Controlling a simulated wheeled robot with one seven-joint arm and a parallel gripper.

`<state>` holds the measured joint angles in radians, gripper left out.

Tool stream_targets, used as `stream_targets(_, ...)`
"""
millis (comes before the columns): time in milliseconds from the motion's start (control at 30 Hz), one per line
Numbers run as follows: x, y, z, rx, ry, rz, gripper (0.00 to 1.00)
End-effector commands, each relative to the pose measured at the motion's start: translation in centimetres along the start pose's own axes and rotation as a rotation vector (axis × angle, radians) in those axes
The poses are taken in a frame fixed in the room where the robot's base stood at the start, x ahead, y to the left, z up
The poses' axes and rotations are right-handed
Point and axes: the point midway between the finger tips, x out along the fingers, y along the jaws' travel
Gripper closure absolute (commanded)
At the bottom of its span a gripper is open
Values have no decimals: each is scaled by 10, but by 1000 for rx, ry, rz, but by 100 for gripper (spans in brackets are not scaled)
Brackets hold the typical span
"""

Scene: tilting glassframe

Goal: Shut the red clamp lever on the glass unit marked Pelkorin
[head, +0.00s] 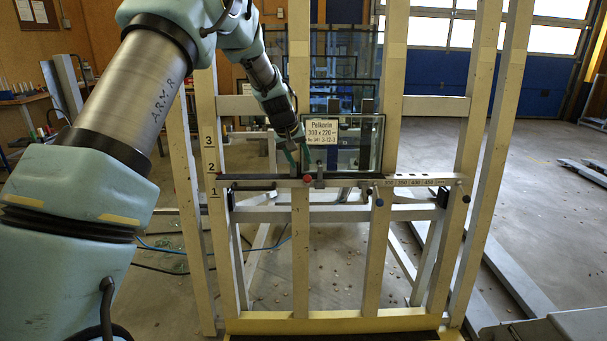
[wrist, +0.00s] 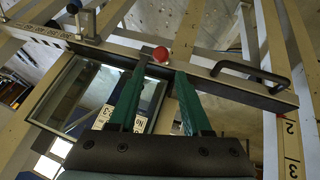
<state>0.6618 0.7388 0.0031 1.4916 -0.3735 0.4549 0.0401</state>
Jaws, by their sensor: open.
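The glass unit (head: 367,150) stands on the frame's cross rail, with a white label (head: 321,132) reading Pelkorin. In the wrist view, the glass (wrist: 62,98) lies left of my fingers. The clamp lever's red knob (head: 307,179) is at the rail, near the unit's lower left corner. In the wrist view, the red knob (wrist: 161,54) shows just beyond and between my fingertips. My gripper (head: 298,160) is open, its green fingers just above the knob. The wrist view shows the gripper (wrist: 160,74) empty; whether a finger touches the lever is unclear.
The cross rail (head: 415,182) carries scale numbers and dark knobs to the right. A black handle (wrist: 252,72) sits on the rail right of the red knob. Cream uprights (head: 300,245) stand close around my gripper. More glass panes are behind. Open floor (head: 540,180) lies right.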

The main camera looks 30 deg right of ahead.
Motion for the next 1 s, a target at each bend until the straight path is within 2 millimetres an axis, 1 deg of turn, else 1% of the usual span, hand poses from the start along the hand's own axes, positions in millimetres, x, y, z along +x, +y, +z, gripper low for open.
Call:
stream_targets(100, -15, 0, 0, 1, 3, 0, 51)
stream_targets(233, -24, 0, 0, 0, 1, -1, 51)
stream_targets(367, -27, -1, 0, -1, 0, -1, 51)
stream_targets(767, -28, -1, 0, -1, 0, -1, 51)
stream_targets(867, -34, -14, 3, -10, -3, -14, 51)
stream_targets(967, -53, -47, 16, -32, -14, -51, 51)
stream_targets(1000, -64, -66, 25, -46, -22, -71, 51)
